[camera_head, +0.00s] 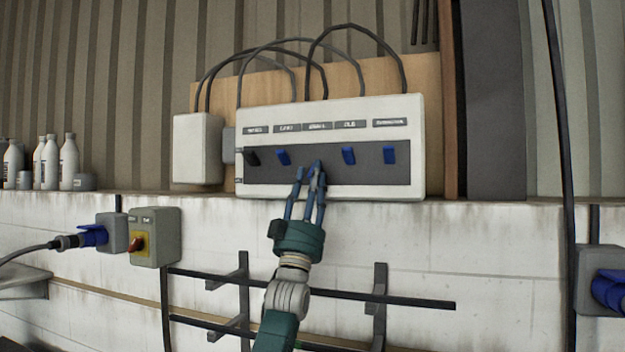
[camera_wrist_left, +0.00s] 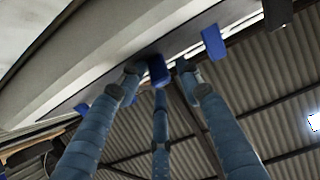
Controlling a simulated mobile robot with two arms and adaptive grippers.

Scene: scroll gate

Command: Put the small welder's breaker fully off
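The breaker box (camera_head: 330,109) is a pale case on a wooden board, with a dark strip of switches under label plates. The label above the middle switch (camera_head: 317,126) seems to read "SMALL". That switch is mostly hidden behind my left fingers in the head view; in the left wrist view a blue lever (camera_wrist_left: 158,70) shows between the fingertips. My left gripper (camera_head: 311,172) is raised to the strip from below. Its three fingers (camera_wrist_left: 159,78) are spread around the lever, with gaps at the sides; contact cannot be told. The lever's exact position is unclear. My right gripper is out of view.
Blue levers stand on either side: one to the left (camera_head: 283,157) and two to the right (camera_head: 348,155) (camera_head: 389,155). A black lever (camera_head: 252,157) is at far left. Below are a red-knob isolator (camera_head: 154,238) and black wall rails (camera_head: 400,301). White bottles (camera_head: 68,163) stand left.

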